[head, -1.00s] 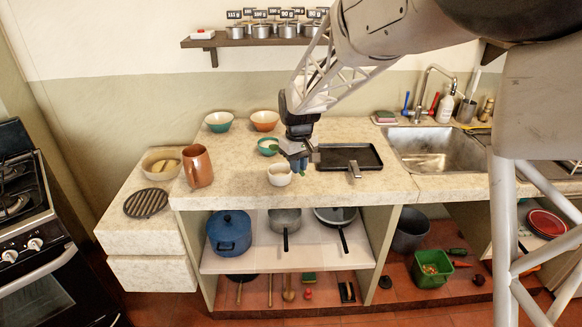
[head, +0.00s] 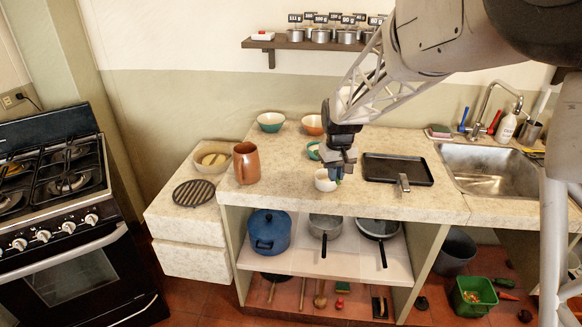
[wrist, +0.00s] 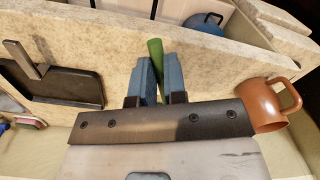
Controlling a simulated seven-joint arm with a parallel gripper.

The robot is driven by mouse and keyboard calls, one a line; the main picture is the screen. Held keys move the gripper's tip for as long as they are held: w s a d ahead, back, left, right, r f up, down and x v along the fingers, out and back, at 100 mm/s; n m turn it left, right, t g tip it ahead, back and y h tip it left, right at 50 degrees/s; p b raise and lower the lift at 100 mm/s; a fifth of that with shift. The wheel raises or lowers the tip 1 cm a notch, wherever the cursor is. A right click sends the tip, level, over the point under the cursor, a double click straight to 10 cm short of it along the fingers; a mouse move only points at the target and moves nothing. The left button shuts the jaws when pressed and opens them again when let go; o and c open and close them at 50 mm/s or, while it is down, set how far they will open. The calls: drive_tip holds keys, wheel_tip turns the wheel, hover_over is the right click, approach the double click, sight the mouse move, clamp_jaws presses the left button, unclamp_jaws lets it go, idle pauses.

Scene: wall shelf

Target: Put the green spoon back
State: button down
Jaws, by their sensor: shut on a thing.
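Only a green, rod-like part of the spoon shows, sticking out between the fingers. The rest of the spoon is hidden, and I cannot make it out in the head view.
A brown jug (head: 246,163) stands to the left, and a black tray (head: 395,169) lies to the right. Behind my gripper are a teal bowl (head: 270,122) and an orange bowl (head: 312,124). The sink (head: 490,170) is farther right. Pans and a blue pot (head: 267,232) are below.

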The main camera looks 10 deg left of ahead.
drive_tip(key=w+a+f+m, duration=0.2)
drive_tip(key=a+f+m, duration=0.2)
drive_tip(key=a+f, duration=0.3)
drive_tip(key=a, duration=0.5)
drive_tip(key=shift+a+m, duration=0.4)
drive_tip(key=shift+w, duration=0.1)
hover_over(282, 175)
drive_tip(key=shift+f, duration=0.7)
drive_tip(key=shift+f, duration=1.85)
drive_tip(key=c, duration=1.2)
unclamp_jaws()
drive_tip(key=shift+o, duration=0.2)
